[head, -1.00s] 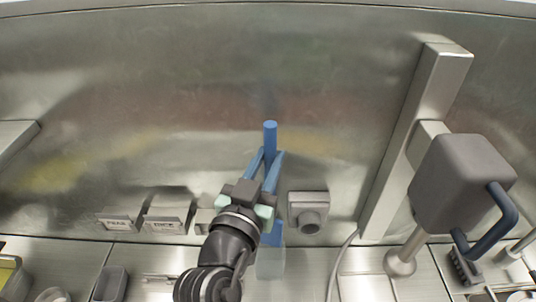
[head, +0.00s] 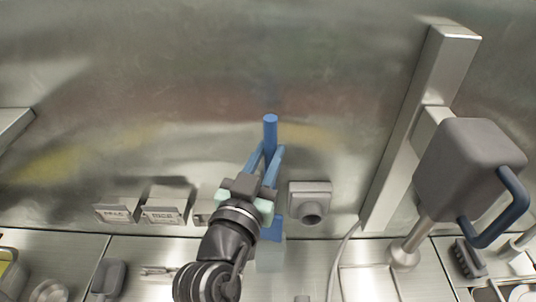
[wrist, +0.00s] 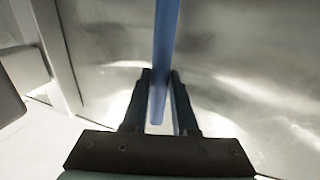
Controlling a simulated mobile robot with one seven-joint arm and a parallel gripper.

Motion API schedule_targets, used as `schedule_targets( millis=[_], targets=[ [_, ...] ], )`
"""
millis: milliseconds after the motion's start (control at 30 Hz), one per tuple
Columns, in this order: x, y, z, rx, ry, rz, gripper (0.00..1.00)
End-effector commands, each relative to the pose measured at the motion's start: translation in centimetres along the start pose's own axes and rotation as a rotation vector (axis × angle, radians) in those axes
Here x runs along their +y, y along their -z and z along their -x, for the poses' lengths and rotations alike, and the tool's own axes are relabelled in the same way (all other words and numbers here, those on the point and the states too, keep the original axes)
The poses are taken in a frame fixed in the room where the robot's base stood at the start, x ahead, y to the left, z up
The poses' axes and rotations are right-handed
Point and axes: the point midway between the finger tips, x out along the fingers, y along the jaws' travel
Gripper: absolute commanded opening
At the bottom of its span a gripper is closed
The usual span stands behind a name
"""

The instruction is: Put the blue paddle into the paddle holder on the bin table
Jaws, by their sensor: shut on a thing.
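My gripper (head: 266,165) is shut on the blue paddle (head: 270,132) in the head view, in front of the metal back wall. The paddle is held roughly upright, with its round handle end above the fingers. Its lower part (head: 272,228) shows below the fingers, with a paler block at its foot; I cannot tell whether this touches anything. In the wrist view the blue shaft (wrist: 165,55) runs between the two dark fingers (wrist: 160,90). I cannot tell for sure which thing is the paddle holder. A grey wall bracket with a round socket (head: 311,205) is just right of the gripper.
Small labelled boxes (head: 163,207) stand along the wall at left. A metal column (head: 425,120) and a grey mixer head (head: 468,168) with a dark blue handle rise at right. A grey scoop-like tray (head: 107,278) lies lower left. A cable (head: 343,250) runs down right of the paddle.

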Motion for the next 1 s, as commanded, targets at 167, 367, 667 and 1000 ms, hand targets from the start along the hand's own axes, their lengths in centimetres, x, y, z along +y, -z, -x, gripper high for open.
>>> schedule_targets(
  millis=[167, 367, 667, 1000],
  targets=[
    [0.0, 0.1, 0.0, 0.002, 0.000, -0.001, 0.00],
    [0.0, -0.1, 0.0, 0.002, 0.000, 0.000, 0.00],
    [0.0, -2.5, 0.0, 0.002, 0.000, 0.000, 0.00],
    [0.0, -5.4, 0.0, 0.002, 0.000, 0.001, 0.00]
  ],
)
